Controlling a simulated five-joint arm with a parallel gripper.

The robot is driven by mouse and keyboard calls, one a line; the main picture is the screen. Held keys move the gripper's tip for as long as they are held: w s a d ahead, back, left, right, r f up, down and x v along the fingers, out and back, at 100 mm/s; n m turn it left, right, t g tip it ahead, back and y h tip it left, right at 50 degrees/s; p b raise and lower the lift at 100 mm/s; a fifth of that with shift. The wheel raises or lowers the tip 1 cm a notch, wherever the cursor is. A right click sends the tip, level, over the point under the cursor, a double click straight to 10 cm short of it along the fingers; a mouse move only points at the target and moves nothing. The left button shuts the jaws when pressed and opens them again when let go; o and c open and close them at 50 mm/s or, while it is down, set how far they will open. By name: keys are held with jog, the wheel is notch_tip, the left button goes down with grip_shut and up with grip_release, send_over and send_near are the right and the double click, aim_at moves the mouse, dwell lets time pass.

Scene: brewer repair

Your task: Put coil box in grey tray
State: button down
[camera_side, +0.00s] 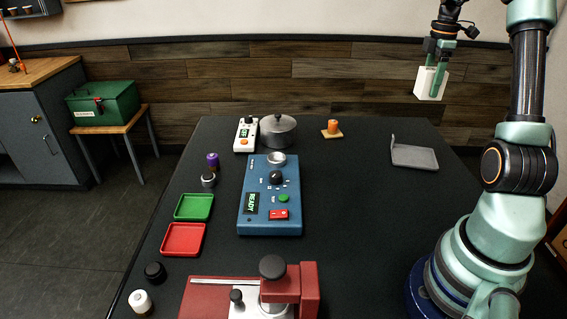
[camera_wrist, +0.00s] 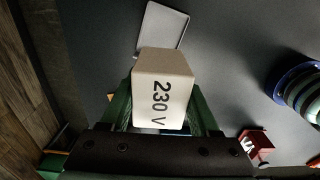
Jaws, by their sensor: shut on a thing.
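The coil box (camera_side: 430,83) is a cream-white block. In the wrist view the coil box (camera_wrist: 163,88) shows "230 V" on its face. My gripper (camera_side: 435,75) is shut on it, with green fingers on both sides, and holds it high in the air at the upper right of the side view. The grey tray (camera_side: 414,156) lies on the dark table at the right, below the box in the picture, with a raised part at its left. In the wrist view the grey tray (camera_wrist: 164,22) shows beyond the box, which hides part of it.
An orange piece on a small wooden base (camera_side: 333,129) stands left of the tray. A lidded metal pot (camera_side: 278,131), a blue unit reading READY (camera_side: 270,195), a green tray (camera_side: 194,207) and a red tray (camera_side: 183,240) are farther left. The table around the grey tray is clear.

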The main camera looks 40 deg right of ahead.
jog(key=shift+s+d+f, duration=0.1)
jog(key=shift+s+d, duration=0.25)
jog(key=shift+s, duration=0.1)
notch_tip(320, 180, down, 20)
jog(key=shift+d+r, duration=0.1)
jog(key=shift+c, duration=0.6)
grip_release()
